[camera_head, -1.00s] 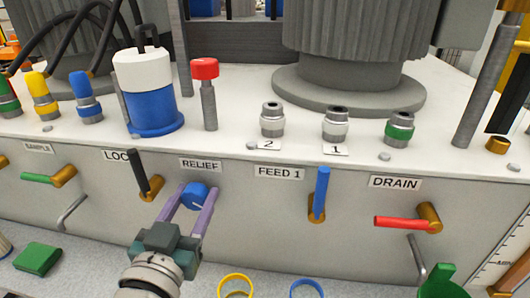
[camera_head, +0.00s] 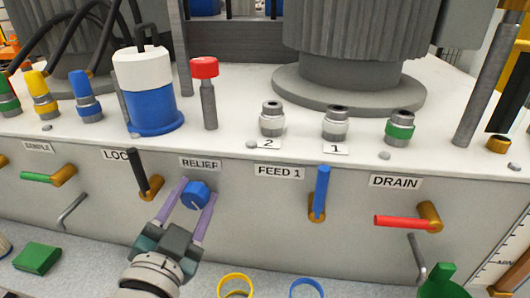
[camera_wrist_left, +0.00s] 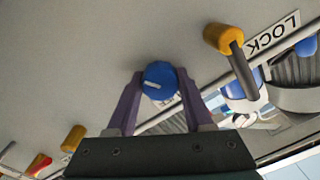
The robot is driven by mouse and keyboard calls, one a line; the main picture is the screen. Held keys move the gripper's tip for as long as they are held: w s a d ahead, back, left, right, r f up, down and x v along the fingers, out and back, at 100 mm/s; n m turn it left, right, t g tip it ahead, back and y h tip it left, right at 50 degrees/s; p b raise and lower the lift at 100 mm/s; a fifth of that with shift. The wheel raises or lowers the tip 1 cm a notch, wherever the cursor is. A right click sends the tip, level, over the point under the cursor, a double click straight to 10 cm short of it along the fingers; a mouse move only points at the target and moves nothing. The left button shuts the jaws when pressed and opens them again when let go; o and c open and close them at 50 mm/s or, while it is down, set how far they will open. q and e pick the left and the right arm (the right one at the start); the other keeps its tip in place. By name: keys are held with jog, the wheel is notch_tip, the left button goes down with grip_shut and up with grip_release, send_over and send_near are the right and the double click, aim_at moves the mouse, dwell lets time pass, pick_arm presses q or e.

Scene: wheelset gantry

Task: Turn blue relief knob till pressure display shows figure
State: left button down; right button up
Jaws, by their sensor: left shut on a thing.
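The blue relief knob (camera_head: 195,194) sits on the front panel under the RELIEF label (camera_head: 200,164). Its pale pointer line faces down and slightly right in the head view. My left gripper (camera_head: 197,195) has its two purple fingers on either side of the knob, shut on it. In the left wrist view the blue knob (camera_wrist_left: 160,80) sits between the fingertips of my left gripper (camera_wrist_left: 158,86), with its pale mark showing. I see no pressure display in either view. My right gripper is not in view.
A black-handled LOCK valve (camera_head: 142,175) stands close left of the knob. The blue FEED 1 lever (camera_head: 321,190) and red DRAIN lever (camera_head: 402,221) are to the right. A red-capped post (camera_head: 207,95) stands on the deck above. The panel between RELIEF and FEED 1 is clear.

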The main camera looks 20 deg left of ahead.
pick_arm(q)
jog(key=shift+c, duration=1.4)
grip_release()
jog(key=p+v, duration=0.2)
jog(key=v, duration=0.8)
